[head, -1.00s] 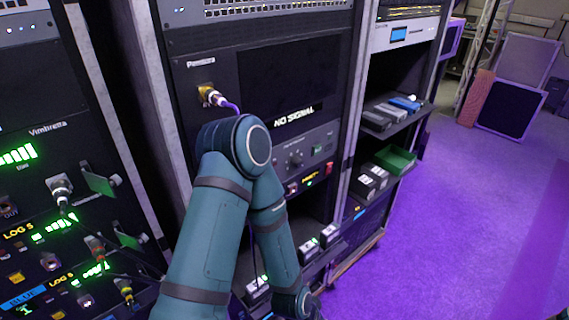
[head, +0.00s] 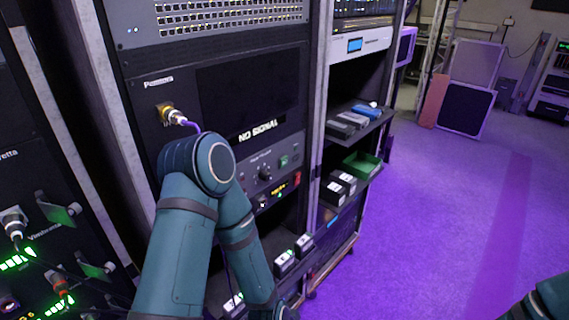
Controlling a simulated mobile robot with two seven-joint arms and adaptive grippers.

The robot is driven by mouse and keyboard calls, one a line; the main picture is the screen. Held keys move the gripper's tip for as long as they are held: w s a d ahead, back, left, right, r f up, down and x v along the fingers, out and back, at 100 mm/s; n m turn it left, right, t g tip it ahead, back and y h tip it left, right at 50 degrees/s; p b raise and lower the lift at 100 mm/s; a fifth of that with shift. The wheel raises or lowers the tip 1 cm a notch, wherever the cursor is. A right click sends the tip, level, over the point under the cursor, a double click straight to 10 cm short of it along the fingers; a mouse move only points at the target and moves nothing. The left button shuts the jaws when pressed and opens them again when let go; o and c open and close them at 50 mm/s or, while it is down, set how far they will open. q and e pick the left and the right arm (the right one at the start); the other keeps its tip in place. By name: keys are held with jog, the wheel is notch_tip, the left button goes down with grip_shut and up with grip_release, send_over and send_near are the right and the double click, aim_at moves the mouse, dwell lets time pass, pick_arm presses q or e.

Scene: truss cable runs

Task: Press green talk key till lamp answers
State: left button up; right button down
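A small green square key (head: 283,161) sits on the dark control panel (head: 250,162) below the black screen, right of a round black knob (head: 265,173). A red part (head: 297,178) is at the panel's lower right edge. A small lit yellow readout (head: 279,186) and a green light (head: 280,195) show beneath the knob. I cannot tell which part is the lamp. My teal left arm rises in front of the rack and bends down again, covering the panel's left part.
A connector with a purple cable (head: 175,116) is plugged in left of the black screen (head: 248,88). Shelves on the right hold a green tray (head: 362,163) and several small boxes. Another rack (head: 40,190) stands close on the left. The purple floor (head: 430,230) at right is open.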

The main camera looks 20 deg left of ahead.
pick_arm(q)
jog(key=shift+c, duration=0.2)
grip_shut()
dwell(1.1)
